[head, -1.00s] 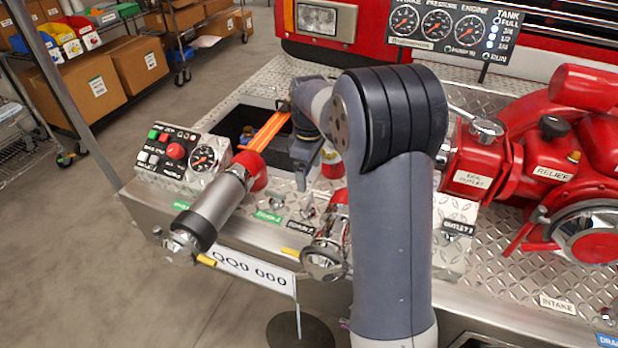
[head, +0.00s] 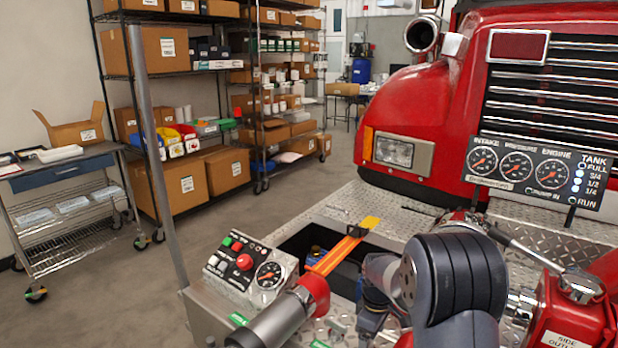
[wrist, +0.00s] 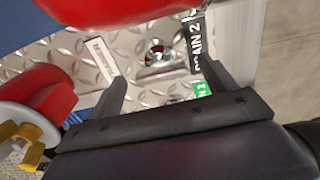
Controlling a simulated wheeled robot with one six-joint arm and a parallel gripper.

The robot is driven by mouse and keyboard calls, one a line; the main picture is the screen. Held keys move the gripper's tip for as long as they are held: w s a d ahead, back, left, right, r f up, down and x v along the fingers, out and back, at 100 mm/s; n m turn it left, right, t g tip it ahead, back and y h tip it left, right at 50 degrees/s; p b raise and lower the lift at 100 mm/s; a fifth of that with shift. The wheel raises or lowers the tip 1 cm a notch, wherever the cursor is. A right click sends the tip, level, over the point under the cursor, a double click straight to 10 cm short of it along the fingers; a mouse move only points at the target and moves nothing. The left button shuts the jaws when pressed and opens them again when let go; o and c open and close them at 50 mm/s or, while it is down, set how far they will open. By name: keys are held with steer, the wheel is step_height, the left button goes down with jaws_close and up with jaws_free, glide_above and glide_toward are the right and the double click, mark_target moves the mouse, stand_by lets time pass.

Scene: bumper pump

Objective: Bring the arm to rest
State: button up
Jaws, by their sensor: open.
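My arm (head: 455,275) stands at the lower right of the head view, bent, with its forearm reaching left over the diamond-plate bumper. My gripper shows in the wrist view (wrist: 165,90), its two dark fingers apart with nothing between them. Beyond the fingers is the diamond plate (wrist: 130,60) with a small round fitting (wrist: 155,52) and a label reading "DRAIN 2" (wrist: 197,45). In the head view the fingertips are hidden or too small to make out.
A grey-and-red nozzle (head: 280,318) lies left of my arm. An orange strap (head: 340,250) crosses the dark bumper well. A control panel (head: 245,268) and a gauge panel (head: 535,172) stand nearby. Red pump parts (head: 575,315) crowd the right. A red part (wrist: 100,8) lies close to my fingers.

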steer(key=shift+f, duration=0.5)
